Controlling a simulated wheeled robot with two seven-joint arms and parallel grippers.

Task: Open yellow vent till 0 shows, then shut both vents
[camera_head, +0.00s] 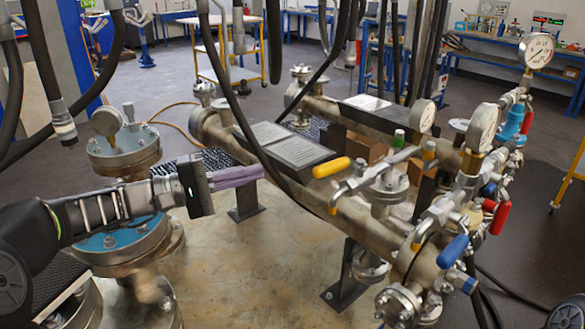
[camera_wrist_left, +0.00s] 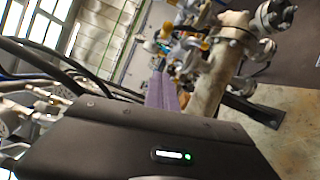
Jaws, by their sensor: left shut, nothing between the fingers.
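A yellow-handled vent lever (camera_head: 331,167) sits on a valve above the near horizontal pipe. A blue lever (camera_head: 452,251) and a red lever (camera_head: 499,217) are on the fittings at the pipe's right end. Pressure gauges stand above the fittings, one at mid right (camera_head: 483,126) and one higher up (camera_head: 537,50); their readings are too small to make out. My left gripper (camera_head: 262,172) is shut and empty, left of the yellow lever and apart from it. Its purple fingers also show in the left wrist view (camera_wrist_left: 158,88), pointing toward the pipework. My right gripper is out of view.
A flanged vessel with a gauge (camera_head: 106,121) stands at left, partly behind my left arm. Black hoses hang in front of the pipe (camera_head: 345,215). A grey plate (camera_head: 292,147) lies above the pipe. Workbenches (camera_head: 510,70) are far behind; the near floor is clear.

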